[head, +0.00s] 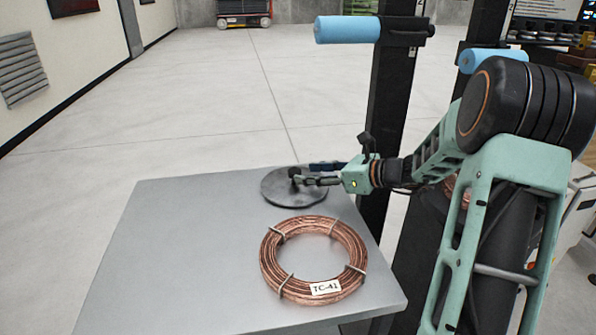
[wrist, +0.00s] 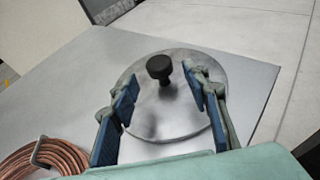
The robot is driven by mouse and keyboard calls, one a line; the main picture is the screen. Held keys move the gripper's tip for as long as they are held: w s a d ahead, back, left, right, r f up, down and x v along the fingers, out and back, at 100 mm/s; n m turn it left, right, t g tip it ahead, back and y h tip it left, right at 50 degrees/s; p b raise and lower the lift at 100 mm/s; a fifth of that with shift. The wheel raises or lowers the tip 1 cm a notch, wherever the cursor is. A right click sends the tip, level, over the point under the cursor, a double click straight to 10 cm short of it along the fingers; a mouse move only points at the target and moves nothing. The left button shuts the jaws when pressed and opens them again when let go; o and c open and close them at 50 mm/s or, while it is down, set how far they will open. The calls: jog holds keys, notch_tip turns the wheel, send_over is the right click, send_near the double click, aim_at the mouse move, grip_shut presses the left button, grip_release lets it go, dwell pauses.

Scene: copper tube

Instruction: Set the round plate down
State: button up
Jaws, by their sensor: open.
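The round grey metal plate (head: 284,194) lies flat on the grey table near its far right corner. A small black knob (wrist: 159,68) stands up from its middle. My gripper (head: 308,175) is over the plate, close to the knob. In the wrist view the blue finger pads of my gripper (wrist: 160,97) are wide apart, one on each side of the plate's middle, and nothing is held between them. The knob shows beyond and between the fingertips. I cannot tell whether the fingers touch the plate.
A copper tube coil (head: 314,260) tagged TC-41 lies on the table (head: 170,250) in front of the plate. The left part of the table is bare. A dark upright post (head: 390,110) with a blue padded bar (head: 347,29) stands just beyond the table's right edge.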

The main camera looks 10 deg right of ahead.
jog(key=p+v, duration=0.1)
jog(key=v, duration=0.5)
dwell(0.3)
